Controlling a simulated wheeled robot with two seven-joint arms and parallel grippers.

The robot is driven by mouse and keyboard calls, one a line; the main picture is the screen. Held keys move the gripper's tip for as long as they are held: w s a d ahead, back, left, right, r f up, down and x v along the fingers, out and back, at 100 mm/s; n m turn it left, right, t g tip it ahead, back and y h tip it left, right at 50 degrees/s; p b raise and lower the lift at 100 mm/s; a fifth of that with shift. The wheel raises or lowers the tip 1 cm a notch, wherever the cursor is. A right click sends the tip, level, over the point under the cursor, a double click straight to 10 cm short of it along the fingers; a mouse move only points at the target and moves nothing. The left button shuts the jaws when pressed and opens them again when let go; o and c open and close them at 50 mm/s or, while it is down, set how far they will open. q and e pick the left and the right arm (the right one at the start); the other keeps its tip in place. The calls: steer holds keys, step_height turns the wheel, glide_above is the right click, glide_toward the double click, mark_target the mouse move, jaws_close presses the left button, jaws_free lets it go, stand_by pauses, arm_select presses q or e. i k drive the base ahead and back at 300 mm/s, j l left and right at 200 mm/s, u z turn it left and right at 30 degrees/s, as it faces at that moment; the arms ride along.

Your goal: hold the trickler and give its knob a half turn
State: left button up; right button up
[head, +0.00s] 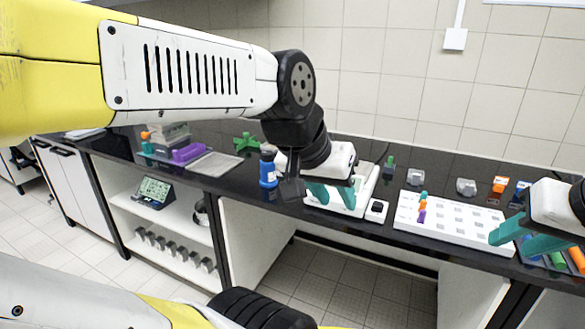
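No object is clearly recognisable as the trickler or its knob. A blue upright bottle-like object (268,172) stands on the dark bench, left of my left gripper. A small green upright piece (389,163) stands farther back, right of that gripper. My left gripper (332,196) has its teal fingers spread, with nothing visible between them. It is in front of a white device (368,187) and hides part of it. My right gripper (524,238) is at the right, its teal fingers apart and apparently empty, over the right end of a white tray.
The white tray (440,226) holds small coloured pieces. A green part (246,142), a grey tray (209,165) and a purple block (187,152) are at the left. Orange and grey pieces stand behind the white tray.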

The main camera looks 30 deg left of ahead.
mark_target(266, 155)
steer(key=i+j+u, duration=0.15)
steer(key=j, duration=0.25)
steer(key=i+j+u, duration=0.15)
steer(key=j, duration=0.25)
steer(key=i+j+u, duration=0.15)
steer(key=j, duration=0.2)
steer(key=i+j+u, duration=0.15)
steer(key=j, duration=0.2)
steer(key=i, duration=0.05)
